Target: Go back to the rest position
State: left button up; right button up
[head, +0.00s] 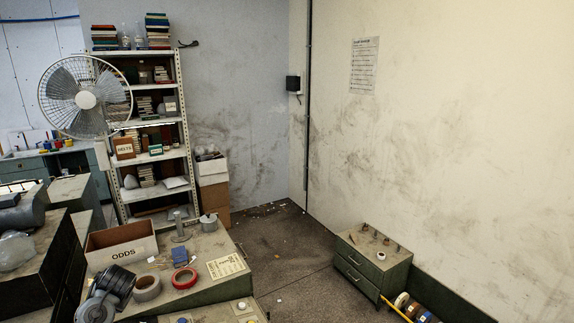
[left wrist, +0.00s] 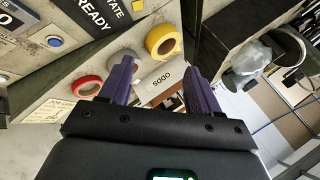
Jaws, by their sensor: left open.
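My left gripper (left wrist: 160,88) shows in the left wrist view as two purple fingers spread apart. It is open, with nothing held between the fingers. Beyond the fingers, the box lettered ODDS (left wrist: 163,76) appears upside down between them. A yellow tape roll (left wrist: 164,41), a grey tape roll (left wrist: 122,58) and a red tape roll (left wrist: 88,87) lie beyond the fingers. In the head view I cannot make out the left fingers. My right gripper is in neither view.
In the head view the bench at lower left carries the ODDS box (head: 122,247), grey tape (head: 147,288) and red tape (head: 185,278). A fan (head: 85,100) and shelf rack (head: 150,140) stand behind. A low cabinet (head: 372,262) stands right, with clear floor (head: 285,255) between.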

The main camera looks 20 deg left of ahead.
pick_arm(q)
jog(key=s+d+f+m+h, duration=0.2)
jog(key=s+d+f, duration=0.35)
jog(key=d, duration=0.45)
jog(key=s+d+f+m+t+h, duration=0.1)
jog(key=s+d+f, duration=0.4)
jog(key=d, duration=0.4)
jog(key=s+d+f+m+h, duration=0.2)
jog(key=s+d+f, duration=0.2)
jog(key=d+f, duration=0.45)
jog(key=s+d+r+h, duration=0.2)
jog(key=s+d+r, duration=0.1)
jog(key=s+d, duration=0.45)
jog(key=s+d+r+h, duration=0.1)
jog(key=s+d+r, duration=0.1)
jog(key=s+d, duration=0.5)
notch_tip(320, 180, up, 16)
jog(key=p, duration=1.6)
jog(key=shift+s+a+r+n, duration=0.25)
jog(key=shift+s+a+n, duration=0.05)
jog(key=shift+s+a, duration=0.15)
grip_shut()
